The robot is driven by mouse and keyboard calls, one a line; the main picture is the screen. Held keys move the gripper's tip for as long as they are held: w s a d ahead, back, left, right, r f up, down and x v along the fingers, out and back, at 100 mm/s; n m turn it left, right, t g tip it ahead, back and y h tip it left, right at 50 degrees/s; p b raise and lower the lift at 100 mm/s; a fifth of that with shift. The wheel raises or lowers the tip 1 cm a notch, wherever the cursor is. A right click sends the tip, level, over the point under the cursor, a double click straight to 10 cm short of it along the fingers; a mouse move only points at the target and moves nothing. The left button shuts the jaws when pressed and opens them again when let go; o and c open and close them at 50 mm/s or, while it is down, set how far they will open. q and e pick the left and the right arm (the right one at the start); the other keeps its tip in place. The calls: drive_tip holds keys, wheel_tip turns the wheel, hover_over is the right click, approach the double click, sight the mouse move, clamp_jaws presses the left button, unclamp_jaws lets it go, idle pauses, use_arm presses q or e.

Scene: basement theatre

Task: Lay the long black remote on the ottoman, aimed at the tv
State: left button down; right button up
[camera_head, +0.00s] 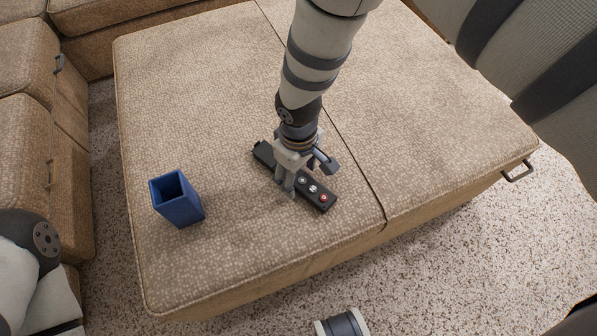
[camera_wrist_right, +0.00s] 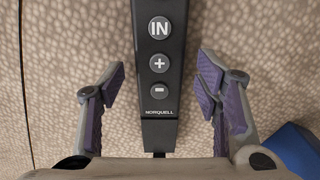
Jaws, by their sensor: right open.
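The long black remote (camera_head: 316,197) lies flat on the tan patterned ottoman (camera_head: 190,100), slanting from upper left to lower right in the head view. A red button and white-marked buttons show near its lower-right end. My right gripper (camera_head: 306,176) is over the middle of the remote and open. In the right wrist view, the remote (camera_wrist_right: 160,110) runs between the purple-padded fingers with a gap on each side. Its lettering and an IN, a plus and a minus button face up. My left gripper is out of the picture. No tv shows in either view.
A blue open-topped square cup (camera_head: 178,205) stands on the ottoman left of the remote; a blue corner (camera_wrist_right: 295,148) shows in the right wrist view. A tan sofa (camera_head: 35,120) is at the left. Speckled carpet (camera_head: 420,270) surrounds the ottoman. Free ottoman surface lies around the remote.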

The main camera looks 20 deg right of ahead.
sight(299, 178)
wheel_tip(299, 178, up, 12)
drive_tip(key=p, duration=0.3)
drive_tip(key=shift+m+g+y, duration=0.3)
drive_tip(key=shift+m+g, duration=0.2)
drive_tip(key=shift+g, duration=0.3)
drive_tip(key=s+f, duration=0.2)
drive_tip(key=s, duration=0.1)
drive_tip(key=s+f, duration=0.3)
drive_tip(key=s+d+f, duration=0.1)
drive_tip(key=s+f, duration=0.1)
drive_tip(key=s, duration=0.1)
drive_tip(key=shift+s+d+f, duration=0.1)
drive_tip(key=shift+s+f, duration=0.2)
drive_tip(key=shift+f, duration=0.1)
drive_tip(key=s+d+f+m+g, duration=0.2)
drive_tip(key=s+d+f, duration=0.1)
drive_tip(key=s, duration=1.1)
drive_tip(key=s+d+f+m+g, duration=0.2)
drive_tip(key=s, duration=1.3)
drive_tip(key=s+d+r, duration=0.1)
drive_tip(key=s, duration=0.4)
drive_tip(key=s+d+r+g, duration=0.1)
drive_tip(key=s+d+r, duration=0.1)
drive_tip(key=s, duration=0.3)
drive_tip(key=shift+s+d+r+m, duration=0.2)
drive_tip(key=shift+d+r+m, duration=0.1)
drive_tip(key=shift+m, duration=0.1)
